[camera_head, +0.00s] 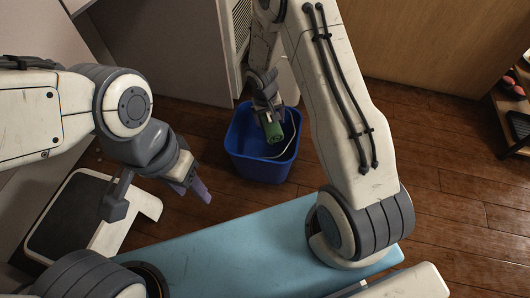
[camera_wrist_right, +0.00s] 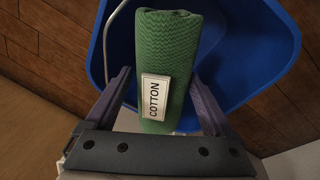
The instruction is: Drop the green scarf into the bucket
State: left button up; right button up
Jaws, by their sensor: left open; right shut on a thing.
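The green scarf (camera_head: 273,131) is a rolled bundle, with a white "COTTON" label facing the camera in the right wrist view (camera_wrist_right: 178,60). My right gripper (camera_head: 268,112) is shut on the scarf and holds it over the opening of the blue bucket (camera_head: 256,170). The bucket stands on the floor, and its blue inside fills much of the right wrist view (camera_wrist_right: 265,40) behind the scarf. In the right wrist view the fingers of my right gripper (camera_wrist_right: 165,98) lie on either side of the scarf. My left gripper (camera_head: 190,192) is open and empty, left of the bucket.
The bucket has a pale handle (camera_head: 287,145). A grey cabinet wall (camera_head: 170,45) rises behind it. A shelf (camera_head: 512,110) with small items stands at the far right. The wooden floor (camera_head: 440,190) right of my right arm is clear.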

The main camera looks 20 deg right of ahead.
jog(key=shift+a+f+b, duration=0.1)
jog(key=shift+f+b, duration=0.7)
jog(key=shift+f, duration=0.65)
jog(key=shift+r, duration=0.1)
jog(key=o, duration=1.2)
jog(key=shift+c, duration=0.2)
jog(key=shift+r, duration=0.1)
jog(key=r+p, duration=0.2)
jog(key=r, duration=0.1)
jog(key=a+r+p, duration=0.1)
jog(key=r+p, duration=0.1)
jog(key=r, duration=0.1)
jog(key=s+r+p, duration=0.1)
jog(key=r+p, duration=0.1)
jog(key=r, duration=0.2)
jog(key=shift+a, duration=0.25)
